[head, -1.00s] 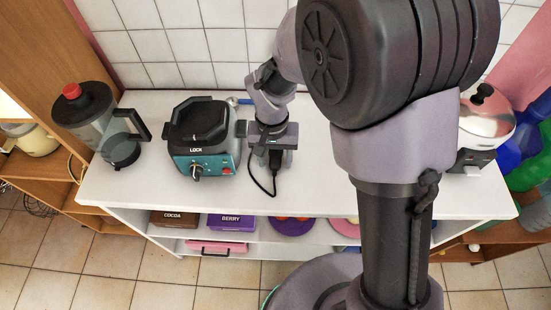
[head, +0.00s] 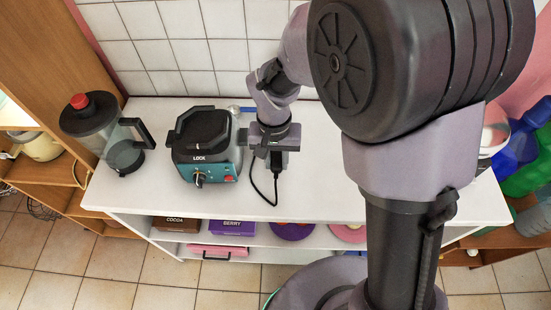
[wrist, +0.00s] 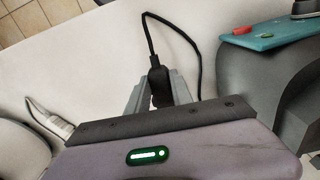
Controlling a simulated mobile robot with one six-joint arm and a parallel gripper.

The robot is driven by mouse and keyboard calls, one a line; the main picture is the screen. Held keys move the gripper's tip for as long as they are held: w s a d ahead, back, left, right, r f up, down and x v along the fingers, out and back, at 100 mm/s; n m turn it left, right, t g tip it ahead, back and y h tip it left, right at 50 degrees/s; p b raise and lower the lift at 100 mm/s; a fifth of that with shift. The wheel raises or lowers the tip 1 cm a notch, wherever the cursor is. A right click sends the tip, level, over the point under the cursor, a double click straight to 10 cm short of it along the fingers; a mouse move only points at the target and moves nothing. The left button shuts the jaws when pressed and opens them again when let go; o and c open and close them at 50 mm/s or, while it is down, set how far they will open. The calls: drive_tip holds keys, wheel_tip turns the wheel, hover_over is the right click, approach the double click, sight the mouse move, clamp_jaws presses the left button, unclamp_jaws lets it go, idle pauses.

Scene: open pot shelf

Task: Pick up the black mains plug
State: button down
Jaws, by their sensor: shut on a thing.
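The black mains plug (wrist: 157,82) sits between the two grey fingers of my gripper (wrist: 158,92) in the wrist view. My gripper is shut on it. A black cord (wrist: 190,42) runs from the plug, loops over the white top and ends beside the appliance. In the head view my gripper (head: 273,148) is low over the white counter, right of the teal appliance. The plug (head: 275,161) shows dark under it, and its cord hangs toward the counter's front edge. I cannot tell whether the plug touches the counter.
A teal and black appliance (head: 205,150) marked LOCK stands just left of my gripper. A blender (head: 122,150) with a red knob stands further left. The white counter (head: 235,202) is clear in front. A white plug or cable end (wrist: 50,120) lies at left in the wrist view.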

drive_tip(key=s+d, duration=0.5)
drive_tip(key=s, duration=0.9)
wheel_tip(320, 180, up, 11)
drive_tip(key=p, duration=0.9)
drive_tip(key=w+d+p, duration=0.2)
drive_tip(key=w+d, duration=0.1)
drive_tip(key=w, duration=0.6)
drive_tip(key=w+d+p, duration=0.2)
drive_tip(key=w+d, duration=0.2)
drive_tip(key=w, duration=0.6)
drive_tip(key=w+d+p, duration=0.2)
drive_tip(key=w+d, duration=0.2)
drive_tip(key=w, duration=0.5)
drive_tip(key=shift+w, duration=0.25)
drive_tip(key=shift+a+r+p, duration=0.1)
drive_tip(key=shift+r+p, duration=0.05)
drive_tip(key=shift+p, duration=0.25)
drive_tip(key=shift+a+p, duration=0.2)
drive_tip(key=shift+p, duration=0.1)
drive_tip(key=shift+w+p, duration=0.55)
drive_tip(key=shift+w, duration=0.9)
drive_tip(key=shift+w, duration=0.1)
